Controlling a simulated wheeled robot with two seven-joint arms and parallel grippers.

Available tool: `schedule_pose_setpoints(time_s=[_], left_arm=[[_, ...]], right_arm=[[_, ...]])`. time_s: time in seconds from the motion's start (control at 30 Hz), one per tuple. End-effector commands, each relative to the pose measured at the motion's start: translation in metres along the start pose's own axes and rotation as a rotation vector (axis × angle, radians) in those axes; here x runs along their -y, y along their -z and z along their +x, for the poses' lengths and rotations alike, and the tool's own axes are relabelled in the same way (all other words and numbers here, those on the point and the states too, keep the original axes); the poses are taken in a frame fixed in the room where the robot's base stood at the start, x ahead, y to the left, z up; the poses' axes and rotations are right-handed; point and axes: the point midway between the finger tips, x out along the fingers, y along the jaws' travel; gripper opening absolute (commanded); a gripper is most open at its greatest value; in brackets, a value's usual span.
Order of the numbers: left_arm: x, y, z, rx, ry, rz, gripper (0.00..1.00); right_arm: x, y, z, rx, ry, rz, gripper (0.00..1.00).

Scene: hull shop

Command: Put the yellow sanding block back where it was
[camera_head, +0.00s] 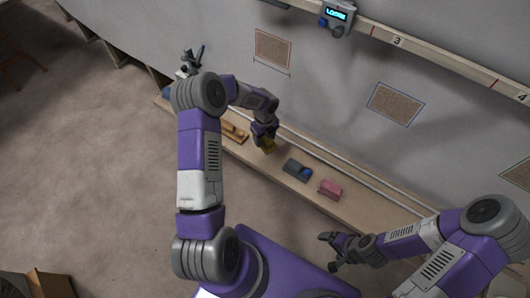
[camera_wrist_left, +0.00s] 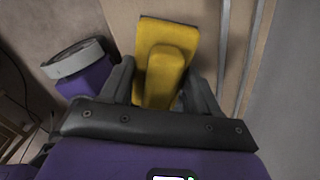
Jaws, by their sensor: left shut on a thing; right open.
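The yellow sanding block (camera_head: 268,145) is at my left gripper (camera_head: 264,137), over the narrow wooden shelf (camera_head: 262,160) along the wall. In the left wrist view the yellow sanding block (camera_wrist_left: 165,50) sits between the two dark fingers, which are shut on it. It has a raised rounded grip on a flat, wider base. I cannot tell whether its underside touches the shelf. My right gripper (camera_head: 328,252) is open and empty, low at the right, in front of the shelf.
An orange block (camera_head: 234,132) lies left of the yellow one. A dark grey-blue block (camera_head: 297,169) and a pink block (camera_head: 330,189) lie to its right. A pale rail runs behind them. Brown patches (camera_head: 273,48) mark the wall, below a numbered strip with a display box (camera_head: 338,14).

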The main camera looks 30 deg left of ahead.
Motion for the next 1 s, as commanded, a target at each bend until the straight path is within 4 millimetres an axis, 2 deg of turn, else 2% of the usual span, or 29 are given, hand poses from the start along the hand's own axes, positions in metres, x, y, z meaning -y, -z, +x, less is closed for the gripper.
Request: schedule_pose_setpoints(time_s=[0.03,0.1,0.37,0.57,0.9,0.93,1.0], left_arm=[[-0.001,0.001,0.014,-0.002,-0.002,0.0,0.34],[0.0,0.001,0.026,-0.002,-0.001,-0.002,0.34],[0.0,0.0,0.048,0.0,0.001,-0.001,0.34],[0.0,0.001,0.077,-0.001,0.0,-0.001,0.34],[0.0,0.0,0.08,0.0,0.002,-0.001,0.34],[0.0,0.0,0.08,0.0,0.002,-0.001,0.66],[0.0,0.0,0.079,0.0,0.002,-0.001,0.76]], right_arm=[[-0.002,0.0,0.005,0.0,0.0,0.0,0.92],[-0.003,0.0,0.008,0.0,0.0,0.0,0.92],[-0.005,0.001,0.013,0.0,0.0,0.0,0.92],[-0.008,0.001,0.022,0.0,0.0,0.0,0.92],[-0.009,0.001,0.023,0.0,0.0,0.0,0.92],[-0.008,0.001,0.022,0.0,0.0,0.0,0.92],[-0.008,0.001,0.022,0.0,0.0,0.0,0.92]])
